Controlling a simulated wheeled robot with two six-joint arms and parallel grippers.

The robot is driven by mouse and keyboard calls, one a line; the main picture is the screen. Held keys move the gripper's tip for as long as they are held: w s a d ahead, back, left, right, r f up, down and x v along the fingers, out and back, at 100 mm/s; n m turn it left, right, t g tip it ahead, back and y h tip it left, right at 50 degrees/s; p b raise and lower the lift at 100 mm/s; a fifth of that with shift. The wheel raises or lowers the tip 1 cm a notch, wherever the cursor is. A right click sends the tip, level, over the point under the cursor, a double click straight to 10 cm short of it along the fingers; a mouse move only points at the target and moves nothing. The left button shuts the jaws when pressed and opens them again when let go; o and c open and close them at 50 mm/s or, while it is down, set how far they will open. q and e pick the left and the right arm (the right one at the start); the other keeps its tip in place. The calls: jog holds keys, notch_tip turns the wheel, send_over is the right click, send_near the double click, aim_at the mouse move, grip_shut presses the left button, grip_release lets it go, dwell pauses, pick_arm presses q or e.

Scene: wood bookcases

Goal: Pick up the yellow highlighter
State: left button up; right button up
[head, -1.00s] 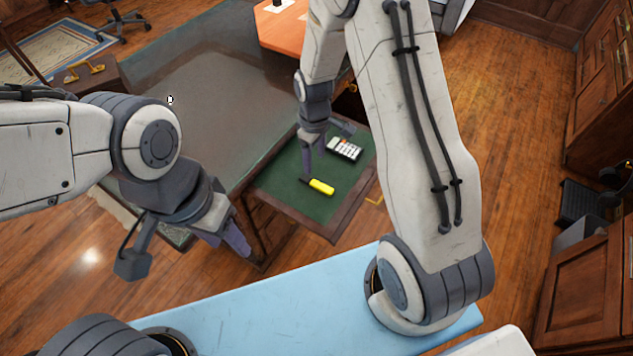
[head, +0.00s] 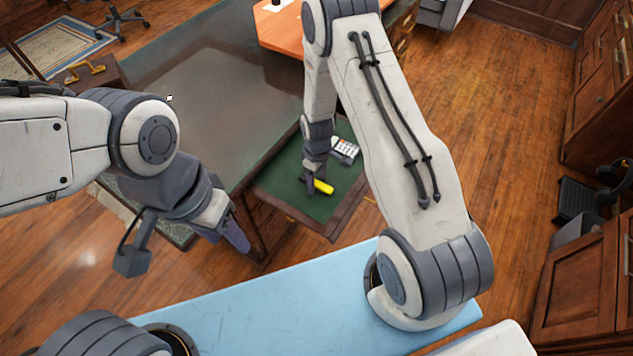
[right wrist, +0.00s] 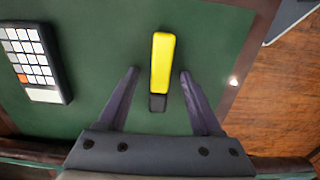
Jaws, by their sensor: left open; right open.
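The yellow highlighter (right wrist: 162,62) with a black end lies on the green surface of a pulled-out wooden slide or drawer (head: 300,205). It also shows in the head view (head: 322,187), partly hidden by my right gripper. My right gripper (right wrist: 158,75) is open, with one finger on each side of the highlighter's black end in the right wrist view; I cannot tell the height gap. It shows in the head view (head: 313,187) over the highlighter. My left gripper (head: 236,240) hangs at the left, away from the highlighter; it is open, though its fingers overlap in view.
A calculator (right wrist: 35,62) lies left of the highlighter in the wrist view and behind it in the head view (head: 344,150). The large dark desk top (head: 200,100) adjoins the green surface. Wood floor (head: 480,120) is clear at the right.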

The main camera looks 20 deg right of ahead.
grip_shut()
jog(key=shift+r, duration=0.15)
